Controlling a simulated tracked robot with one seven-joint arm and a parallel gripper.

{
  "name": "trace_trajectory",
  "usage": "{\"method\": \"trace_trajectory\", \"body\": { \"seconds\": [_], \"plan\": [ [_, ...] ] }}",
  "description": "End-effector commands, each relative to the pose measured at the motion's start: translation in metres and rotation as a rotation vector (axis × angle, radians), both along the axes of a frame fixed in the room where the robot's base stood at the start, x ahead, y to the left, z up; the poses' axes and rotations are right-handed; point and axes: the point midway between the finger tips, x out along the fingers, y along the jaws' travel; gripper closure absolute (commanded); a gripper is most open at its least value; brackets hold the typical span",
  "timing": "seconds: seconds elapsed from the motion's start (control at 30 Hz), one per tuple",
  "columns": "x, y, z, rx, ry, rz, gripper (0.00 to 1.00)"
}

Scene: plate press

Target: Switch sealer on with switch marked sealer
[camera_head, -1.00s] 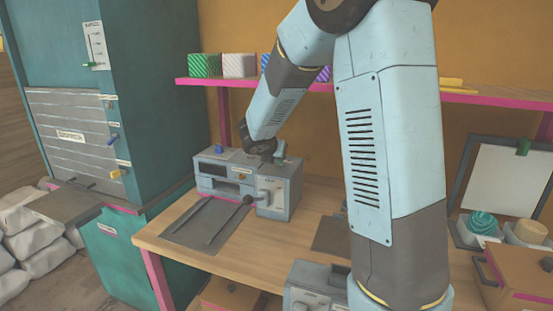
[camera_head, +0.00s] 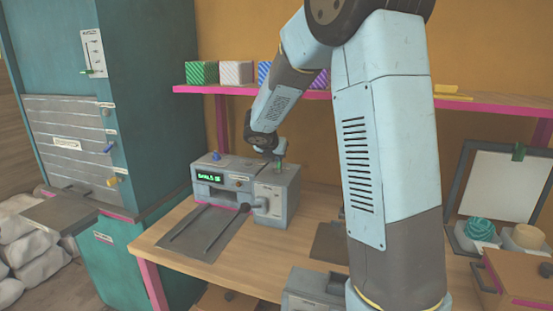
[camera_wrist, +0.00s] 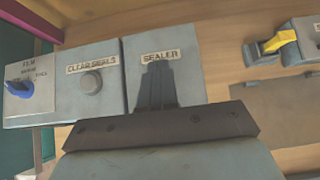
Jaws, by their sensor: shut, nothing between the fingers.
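The grey sealer (camera_head: 232,200) stands on the table, its front display (camera_head: 210,178) lit with green text. A small green part (camera_head: 280,165) shows on its top right, close beside my gripper (camera_head: 277,158). In the wrist view a label reading SEALER (camera_wrist: 160,55) is on a grey top panel (camera_wrist: 193,82). My gripper (camera_wrist: 158,72) is shut and empty, its tips over that panel just below the label. It hides whatever switch is under it, so I cannot tell whether it touches it.
Left of that panel are a round CLEAR SEALS button (camera_wrist: 92,81) and a blue FILM knob (camera_wrist: 18,90). A yellow switch (camera_wrist: 276,43) is on another device at the right. A pink-edged shelf (camera_head: 210,90) with several patterned boxes runs behind. The big teal press (camera_head: 150,110) stands left.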

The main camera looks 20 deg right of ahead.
Motion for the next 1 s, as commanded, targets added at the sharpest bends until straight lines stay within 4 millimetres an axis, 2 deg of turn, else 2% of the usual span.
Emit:
{"method": "trace_trajectory", "body": {
  "seconds": [0.6, 1.0],
  "plan": [
    [0.0, 0.0, 0.015, -0.001, -0.001, 0.0, 1.0],
    [-0.001, 0.001, 0.017, -0.001, -0.001, 0.0, 1.0]
  ]
}}
